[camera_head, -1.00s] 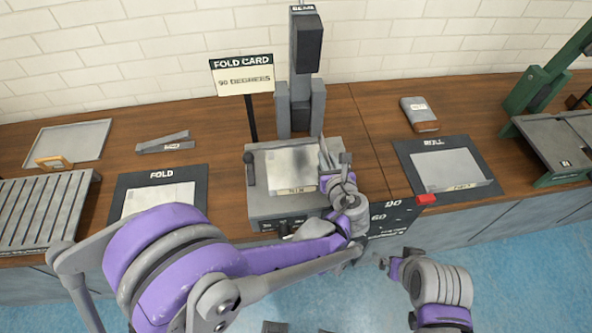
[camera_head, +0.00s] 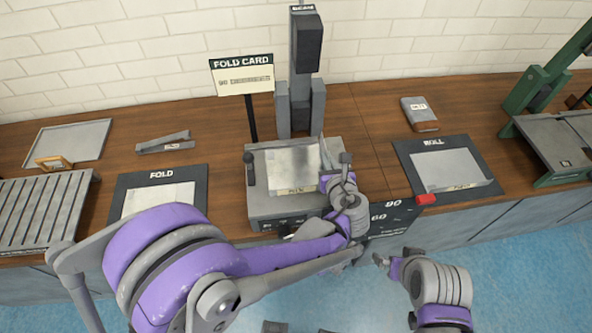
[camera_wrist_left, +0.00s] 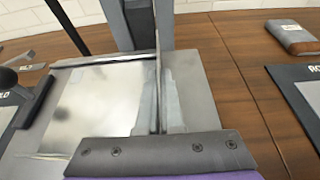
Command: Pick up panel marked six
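A light metal panel (camera_head: 290,165) lies on the grey folding machine (camera_head: 262,208) in the middle of the counter. It carries a small label at its front edge, too small to read for sure. A thin upright strip (camera_wrist_left: 158,60) stands at the panel's right side. My left gripper (camera_head: 325,162) is at this right side, and in the left wrist view its fingers (camera_wrist_left: 159,105) are close on both sides of the strip. Whether they touch it is unclear. My right gripper (camera_head: 382,262) is low in front of the counter, away from the panel; its fingers are too small to read.
Labelled panels lie on the FOLD mat (camera_head: 195,172) at left and the ROLL mat (camera_head: 407,160) at right. A FOLD CARD sign (camera_head: 242,74) stands behind the machine.

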